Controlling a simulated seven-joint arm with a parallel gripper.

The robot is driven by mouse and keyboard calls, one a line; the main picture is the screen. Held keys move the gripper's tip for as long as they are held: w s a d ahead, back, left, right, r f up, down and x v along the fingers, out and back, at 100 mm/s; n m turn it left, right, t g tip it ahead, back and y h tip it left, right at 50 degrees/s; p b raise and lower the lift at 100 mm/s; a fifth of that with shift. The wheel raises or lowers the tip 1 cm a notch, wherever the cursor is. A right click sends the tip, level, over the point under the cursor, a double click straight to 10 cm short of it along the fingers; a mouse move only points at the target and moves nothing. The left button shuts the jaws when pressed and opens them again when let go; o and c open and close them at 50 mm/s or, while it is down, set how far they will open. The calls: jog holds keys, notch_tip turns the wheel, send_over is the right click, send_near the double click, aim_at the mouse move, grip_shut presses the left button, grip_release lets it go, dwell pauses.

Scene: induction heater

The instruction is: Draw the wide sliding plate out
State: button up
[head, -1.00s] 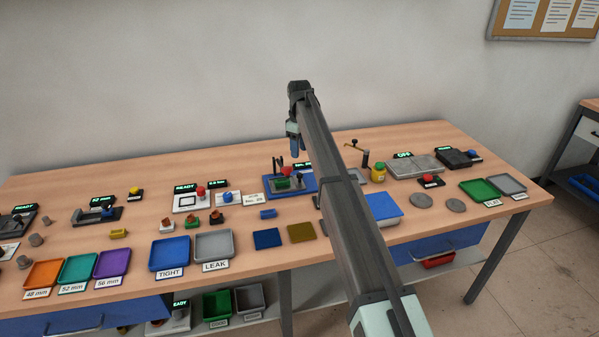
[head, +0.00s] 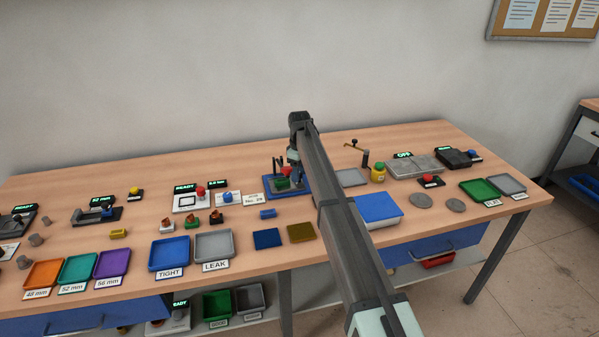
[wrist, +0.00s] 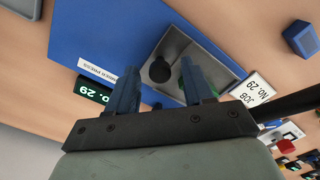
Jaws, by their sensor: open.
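The blue fixture (head: 306,191) stands at the middle of the table, with dark posts and a green block (head: 283,183). In the wrist view its blue base (wrist: 90,35) holds a grey square part (wrist: 178,47) with a round black knob (wrist: 159,70); I cannot tell whether this is the wide sliding plate. My gripper (wrist: 158,76) is open above the base, its blue fingers either side of the knob in the picture. No contact shows. A green part (wrist: 185,80) is mostly hidden behind one finger. In the head view my gripper (head: 293,158) covers part of the fixture.
A job card (head: 253,199) and a small blue block (head: 267,213) lie left of the fixture. A grey plate (head: 351,178) and a yellow pot (head: 378,173) stand right of it.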

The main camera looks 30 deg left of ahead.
grip_shut()
dwell(0.3)
dwell(0.3)
